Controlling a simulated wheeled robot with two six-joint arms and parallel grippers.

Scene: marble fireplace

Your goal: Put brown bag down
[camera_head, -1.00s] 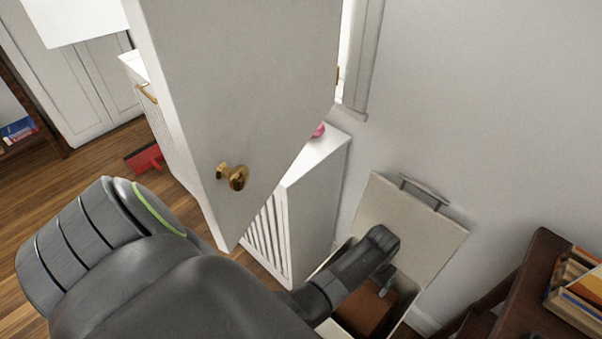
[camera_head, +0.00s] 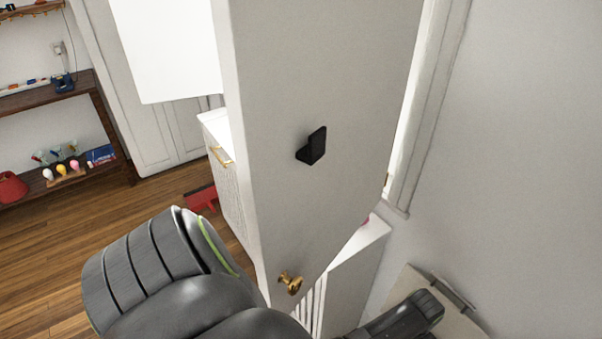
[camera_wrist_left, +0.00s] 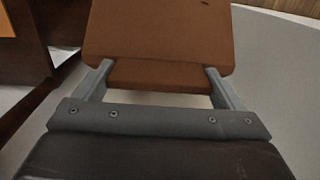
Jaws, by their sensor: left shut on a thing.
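The brown bag (camera_wrist_left: 158,35) fills the upper middle of the left wrist view. My left gripper (camera_wrist_left: 158,72) is shut on it, with one finger at each side of its narrower near part. In the head view my left arm reaches to the lower right, and its gripper and the bag are out of sight below the frame. What lies under the bag is hidden. My right gripper is not in view.
A cream lid (camera_head: 462,318) leans by the wall at the lower right. A dark shelf (camera_head: 105,125) stands at left.

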